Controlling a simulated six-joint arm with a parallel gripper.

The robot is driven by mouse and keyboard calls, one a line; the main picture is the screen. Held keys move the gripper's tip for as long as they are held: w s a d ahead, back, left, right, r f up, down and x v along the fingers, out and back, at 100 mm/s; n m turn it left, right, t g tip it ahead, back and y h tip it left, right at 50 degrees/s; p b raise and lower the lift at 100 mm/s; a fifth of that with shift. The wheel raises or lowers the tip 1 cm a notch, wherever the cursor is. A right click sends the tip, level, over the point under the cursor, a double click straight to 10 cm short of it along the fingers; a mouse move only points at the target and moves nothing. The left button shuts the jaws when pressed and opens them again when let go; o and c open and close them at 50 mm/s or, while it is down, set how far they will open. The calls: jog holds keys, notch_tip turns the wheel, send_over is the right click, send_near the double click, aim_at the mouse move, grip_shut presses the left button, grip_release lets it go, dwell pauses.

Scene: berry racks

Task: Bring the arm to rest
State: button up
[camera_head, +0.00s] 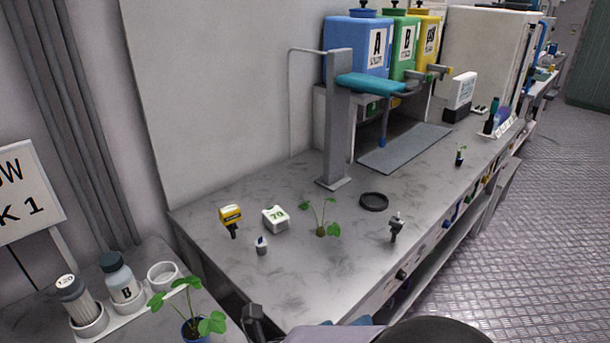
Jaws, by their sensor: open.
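Parts of my own arm show at the bottom edge: a pale grey link and a large dark round part, cut off by the frame. My gripper's jaws cannot be made out in this view, and nothing is seen held. A dark piece at the bottom, left of the grey link, is too cut off to tell what it is.
The grey workbench (290,285) holds a yellow meter (231,214), white box (276,219), seedling (321,228), black ring (373,202) and dark tool (396,227). A potted plant (192,322) and bottle B (120,279) stand lower left. The floor at right is clear.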

jog(key=s+d+f+n+g+y+b, duration=0.1)
jog(key=s+d+f+n+g+y, duration=0.25)
jog(key=n, duration=0.85)
jog(key=s+d+f+n+g+y, duration=0.25)
jog(key=f+n, duration=0.25)
jog(key=n, duration=0.7)
jog(key=s+d+f+n+g+y+b, duration=0.1)
jog(key=s+d+f+n+g+y, duration=0.2)
jog(key=n, duration=0.9)
notch_tip(320, 180, up, 13)
jog(key=w+p, duration=0.1)
jog(key=p, duration=1.2)
jog(key=shift+a+f+p, duration=0.2)
jog(key=shift+a+p, duration=0.05)
jog(key=shift+p, duration=0.15)
